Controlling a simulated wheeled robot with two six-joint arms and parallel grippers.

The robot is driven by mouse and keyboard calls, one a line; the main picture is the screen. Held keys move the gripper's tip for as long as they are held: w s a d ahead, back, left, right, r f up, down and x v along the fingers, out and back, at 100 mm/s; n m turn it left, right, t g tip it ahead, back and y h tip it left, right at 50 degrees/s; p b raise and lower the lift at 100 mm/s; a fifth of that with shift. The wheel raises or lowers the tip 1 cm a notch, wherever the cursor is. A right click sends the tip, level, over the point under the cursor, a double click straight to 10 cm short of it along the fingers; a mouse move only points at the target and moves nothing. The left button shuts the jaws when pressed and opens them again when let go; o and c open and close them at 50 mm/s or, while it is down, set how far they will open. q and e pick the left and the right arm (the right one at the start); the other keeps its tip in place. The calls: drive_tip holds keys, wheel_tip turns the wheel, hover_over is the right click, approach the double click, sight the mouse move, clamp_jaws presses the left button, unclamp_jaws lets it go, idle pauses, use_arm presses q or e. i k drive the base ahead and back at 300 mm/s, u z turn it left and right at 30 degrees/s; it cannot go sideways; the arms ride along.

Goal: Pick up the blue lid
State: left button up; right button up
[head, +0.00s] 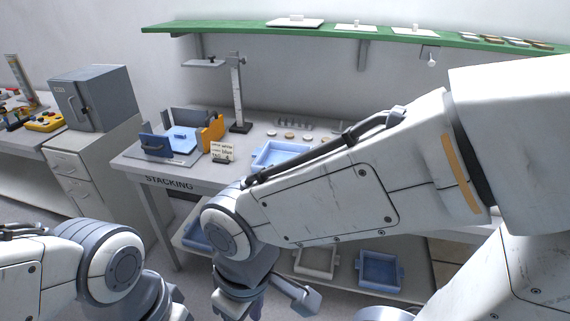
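A light blue lid (181,136) with a small raised knob appears to lie flat in a fixture at the left of the table marked STACKING. Dark blue-grey and orange upright blocks stand around it. My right arm crosses the picture from the right and bends down in front of the table; its wrist reaches the bottom edge, and its fingertips are not visible. My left arm shows only at the bottom left, and its gripper is out of the picture. Both arms are well in front of the lid, apart from it.
A light blue tray (272,154) lies on the table, partly behind my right arm. White lids (295,21) lie on the green shelf (240,31). A grey cabinet (92,98) stands left.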

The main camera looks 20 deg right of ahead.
sight(183, 140)
drive_tip(key=u, duration=0.7)
drive_tip(key=i, duration=2.05)
drive_tip(key=z, duration=0.55)
drive_tip(key=i, duration=0.45)
drive_tip(key=z, duration=0.3)
